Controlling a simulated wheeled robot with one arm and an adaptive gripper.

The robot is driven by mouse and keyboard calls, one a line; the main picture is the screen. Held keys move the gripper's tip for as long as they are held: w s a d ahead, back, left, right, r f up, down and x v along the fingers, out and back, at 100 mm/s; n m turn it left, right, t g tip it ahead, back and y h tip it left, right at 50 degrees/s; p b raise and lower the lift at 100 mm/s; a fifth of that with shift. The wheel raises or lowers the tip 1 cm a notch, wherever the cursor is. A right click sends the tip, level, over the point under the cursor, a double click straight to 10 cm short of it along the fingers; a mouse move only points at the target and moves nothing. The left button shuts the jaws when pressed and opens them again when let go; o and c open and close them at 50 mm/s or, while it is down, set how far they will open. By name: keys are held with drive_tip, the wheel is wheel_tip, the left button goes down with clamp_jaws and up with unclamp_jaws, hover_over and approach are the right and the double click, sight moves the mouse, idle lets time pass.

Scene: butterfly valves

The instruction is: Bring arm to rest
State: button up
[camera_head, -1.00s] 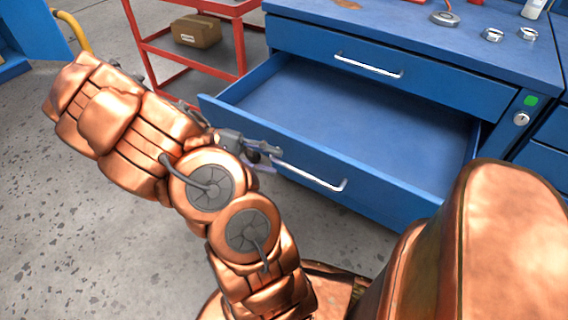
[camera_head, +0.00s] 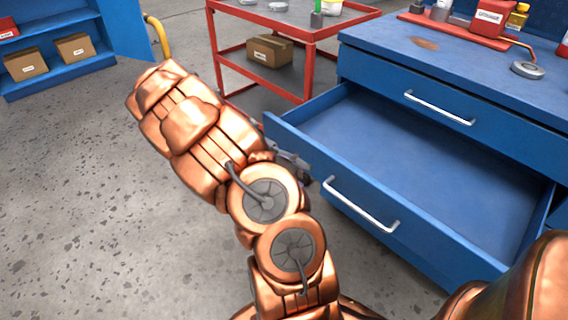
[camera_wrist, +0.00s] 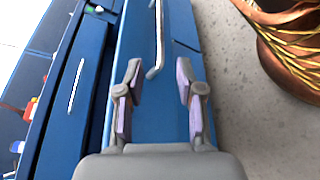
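My copper arm stretches across the head view, with my gripper (camera_head: 290,160) mostly hidden behind it, beside the left end of the open drawer (camera_head: 400,150). In the wrist view my gripper (camera_wrist: 160,92) is open, its two purple-padded fingers apart with nothing between them. The blue front of the drawer (camera_wrist: 160,115) lies beyond the fingers. The silver drawer handle (camera_head: 360,205) is clear of the fingers; a handle (camera_wrist: 157,45) also shows ahead of them in the wrist view.
A blue workbench (camera_head: 450,60) holds a red container (camera_head: 488,18) and a grey disc (camera_head: 527,69). A red cart (camera_head: 300,40) carries a cardboard box (camera_head: 270,50). A blue shelf (camera_head: 60,80) stands at far left. Open grey floor (camera_head: 90,190) lies left of my arm.

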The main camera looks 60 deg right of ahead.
drive_tip(key=s+a+r+n+t+y+p, duration=0.2)
drive_tip(key=a+r+n+t+p, duration=0.8)
drive_tip(key=a+r+p, duration=1.6)
wheel_tip(320, 180, up, 2)
drive_tip(key=s+t+p, duration=0.1)
drive_tip(key=s+t, duration=0.1)
drive_tip(key=t, duration=0.1)
drive_tip(key=shift+a+r+t, duration=0.2)
drive_tip(key=shift+a+t, duration=0.1)
drive_tip(key=shift+a, duration=0.05)
drive_tip(key=shift+s+d, duration=0.1)
drive_tip(key=shift+s, duration=0.05)
